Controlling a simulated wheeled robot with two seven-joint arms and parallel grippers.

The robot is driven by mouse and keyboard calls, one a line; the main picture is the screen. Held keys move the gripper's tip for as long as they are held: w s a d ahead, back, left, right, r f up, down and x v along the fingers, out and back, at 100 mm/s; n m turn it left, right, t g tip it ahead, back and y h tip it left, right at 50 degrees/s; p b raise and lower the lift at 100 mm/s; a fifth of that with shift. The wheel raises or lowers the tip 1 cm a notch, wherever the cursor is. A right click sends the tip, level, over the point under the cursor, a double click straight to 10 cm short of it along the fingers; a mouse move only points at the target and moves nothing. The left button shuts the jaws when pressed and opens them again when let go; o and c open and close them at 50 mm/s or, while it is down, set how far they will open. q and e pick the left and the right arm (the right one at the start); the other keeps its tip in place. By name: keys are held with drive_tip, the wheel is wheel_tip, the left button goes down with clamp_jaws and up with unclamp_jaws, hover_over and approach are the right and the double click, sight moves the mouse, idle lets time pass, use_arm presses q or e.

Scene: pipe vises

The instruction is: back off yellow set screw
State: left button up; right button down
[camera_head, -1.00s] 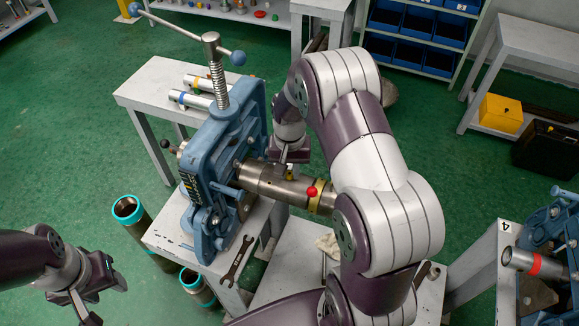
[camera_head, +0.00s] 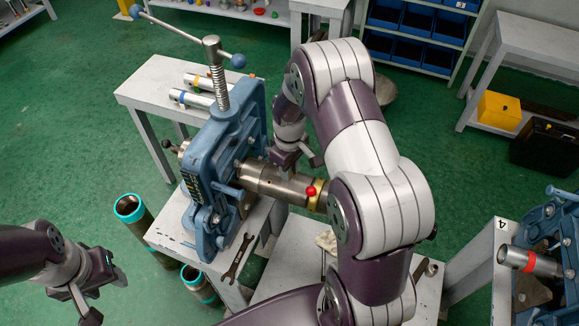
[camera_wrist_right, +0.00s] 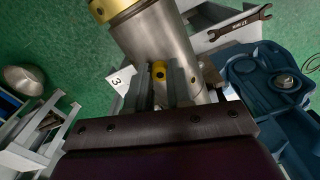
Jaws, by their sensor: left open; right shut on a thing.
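The yellow set screw (camera_wrist_right: 159,71) shows in the right wrist view between the two fingers of my right gripper (camera_wrist_right: 161,88), which is shut on it. In the head view the screw is hidden by my right gripper (camera_head: 290,160), which is at the top of the steel pipe fitting (camera_head: 270,181). The fitting lies level in the blue pipe vise (camera_head: 208,180) and has a yellow band (camera_head: 320,196) and a red ball knob (camera_head: 311,191) near its right end. My left gripper (camera_head: 106,296) is open and empty at the lower left, away from the vise.
A wrench (camera_head: 238,256) lies on the white bench by the vise. Banded pipes (camera_head: 192,97) lie on the bench behind it. Teal-rimmed tubes (camera_head: 130,207) stand on the floor at left. Another vise (camera_head: 553,225) with a red-banded pipe (camera_head: 530,261) is at far right.

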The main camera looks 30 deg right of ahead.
drive_tip(key=n, duration=0.4)
drive_tip(key=shift+s+n, duration=0.1)
drive_tip(key=shift+n, duration=0.2)
drive_tip(key=n+p, duration=0.1)
drive_tip(key=n, duration=0.4)
drive_tip(key=shift+f+n, duration=0.1)
drive_tip(key=shift+n, duration=0.2)
drive_tip(key=n, duration=1)
drive_tip(key=c, duration=1.1)
unclamp_jaws()
drive_tip(key=shift+o, duration=0.4)
